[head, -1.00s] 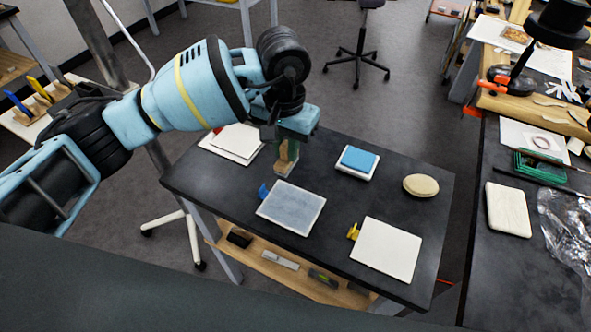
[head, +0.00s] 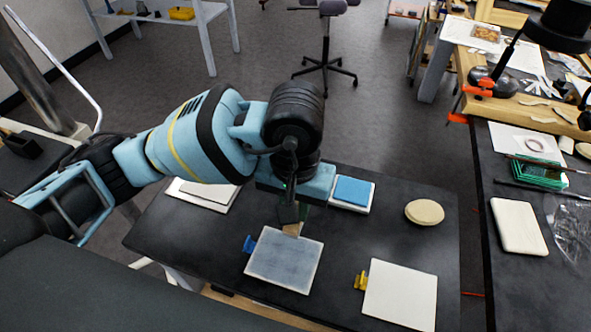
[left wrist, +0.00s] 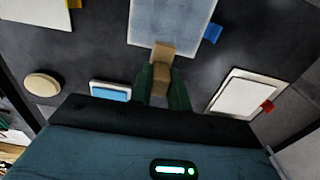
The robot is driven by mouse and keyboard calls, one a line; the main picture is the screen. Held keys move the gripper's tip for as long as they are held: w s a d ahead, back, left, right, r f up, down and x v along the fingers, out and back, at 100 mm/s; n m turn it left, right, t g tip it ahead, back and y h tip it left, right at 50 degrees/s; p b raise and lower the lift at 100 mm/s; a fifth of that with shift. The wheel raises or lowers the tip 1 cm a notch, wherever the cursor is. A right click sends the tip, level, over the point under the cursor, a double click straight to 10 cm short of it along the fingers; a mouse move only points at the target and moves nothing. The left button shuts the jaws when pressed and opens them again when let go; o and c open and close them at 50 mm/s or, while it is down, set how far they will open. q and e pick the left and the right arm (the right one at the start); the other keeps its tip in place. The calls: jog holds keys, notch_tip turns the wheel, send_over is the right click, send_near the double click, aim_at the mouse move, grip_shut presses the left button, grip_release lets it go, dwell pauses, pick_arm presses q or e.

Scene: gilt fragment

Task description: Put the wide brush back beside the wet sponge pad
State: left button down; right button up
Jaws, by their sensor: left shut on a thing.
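My left gripper (head: 289,214) points down over the dark table and is shut on the wide brush (head: 293,229), a tan wooden piece mostly hidden by the gripper in the head view. In the left wrist view, the brush (left wrist: 162,50) shows between the green fingers (left wrist: 163,88), its end overlapping the edge of a grey panel (left wrist: 172,18). I cannot tell whether it touches the panel or table. The wet sponge pad (head: 354,190), blue on a white dish, lies right of the gripper; it also shows in the left wrist view (left wrist: 110,93). My right gripper is out of view.
The grey panel (head: 284,262) has a blue clip at its left. A white panel (head: 400,295) with a yellow clip lies front right. A beige oval (head: 424,212) lies at right; white sheets (head: 205,192) lie back left. Dark tabletop (head: 345,240) is bare between them.

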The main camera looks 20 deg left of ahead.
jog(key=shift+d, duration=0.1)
pick_arm(q)
jog(key=shift+w, duration=0.2)
jog(key=w+a, duration=0.1)
jog(key=w, duration=0.3)
jog(key=w+a+f, duration=0.1)
jog(key=w+a, duration=0.1)
jog(key=w, duration=0.2)
jog(key=w+a, duration=0.2)
jog(key=w, duration=0.3)
jog(key=shift+a+f+p, duration=0.1)
jog(key=shift+f+p, duration=0.05)
jog(key=shift+p, duration=0.25)
jog(key=shift+w+a, duration=0.25)
jog(key=shift+w, duration=0.25)
notch_tip(320, 180, down, 3)
jog(key=shift+w, duration=0.15)
jog(key=shift+f, duration=0.3)
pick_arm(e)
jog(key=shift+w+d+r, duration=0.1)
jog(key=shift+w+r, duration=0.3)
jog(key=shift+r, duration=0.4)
